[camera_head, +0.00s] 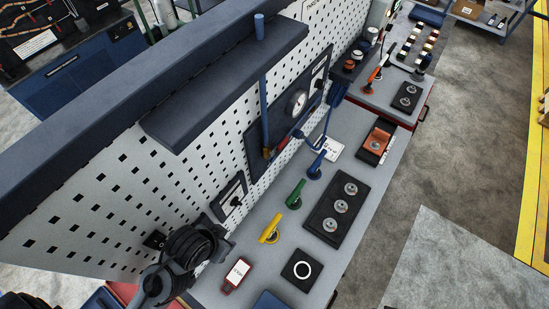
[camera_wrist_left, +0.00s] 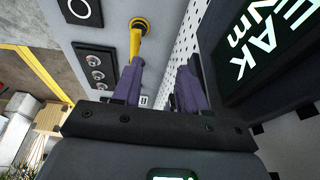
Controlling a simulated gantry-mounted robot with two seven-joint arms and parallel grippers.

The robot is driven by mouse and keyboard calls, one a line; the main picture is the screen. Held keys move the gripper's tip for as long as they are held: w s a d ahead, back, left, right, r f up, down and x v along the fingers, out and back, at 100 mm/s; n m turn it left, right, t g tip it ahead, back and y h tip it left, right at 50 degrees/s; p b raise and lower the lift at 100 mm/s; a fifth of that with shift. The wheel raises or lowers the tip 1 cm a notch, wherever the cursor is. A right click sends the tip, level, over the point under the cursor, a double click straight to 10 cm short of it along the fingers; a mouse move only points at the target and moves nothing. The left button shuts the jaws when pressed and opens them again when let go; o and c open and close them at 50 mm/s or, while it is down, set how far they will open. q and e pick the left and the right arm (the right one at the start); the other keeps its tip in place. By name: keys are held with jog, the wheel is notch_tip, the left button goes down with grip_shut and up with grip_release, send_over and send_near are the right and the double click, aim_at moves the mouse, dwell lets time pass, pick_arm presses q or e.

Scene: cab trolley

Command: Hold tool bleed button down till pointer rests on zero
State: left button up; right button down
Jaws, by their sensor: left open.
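A round white-faced gauge (camera_head: 298,101) sits on a dark panel on the pegboard in the head view. Its pointer is too small to read. I cannot tell which part is the tool bleed button. A small dark panel with a black knob (camera_head: 235,201) is on the pegboard below the gauge panel. My left gripper (camera_head: 218,238) is at the lower left, close to the pegboard, its fingers hard to make out there. In the left wrist view its purple fingers (camera_wrist_left: 162,63) are apart with nothing held. My right gripper is not in view.
Yellow (camera_head: 270,229), green (camera_head: 296,194) and blue (camera_head: 317,165) levers stand on the bench. Beside them are a three-knob panel (camera_head: 338,208) and a white-ringed plate (camera_head: 302,270). A dark shelf-like housing (camera_head: 225,85) overhangs the pegboard. A large display (camera_wrist_left: 255,45) is close at right in the wrist view.

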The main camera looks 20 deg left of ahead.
pick_arm(q)
jog(key=shift+a, duration=0.1)
jog(key=c, duration=0.7)
grip_shut()
dwell(1.1)
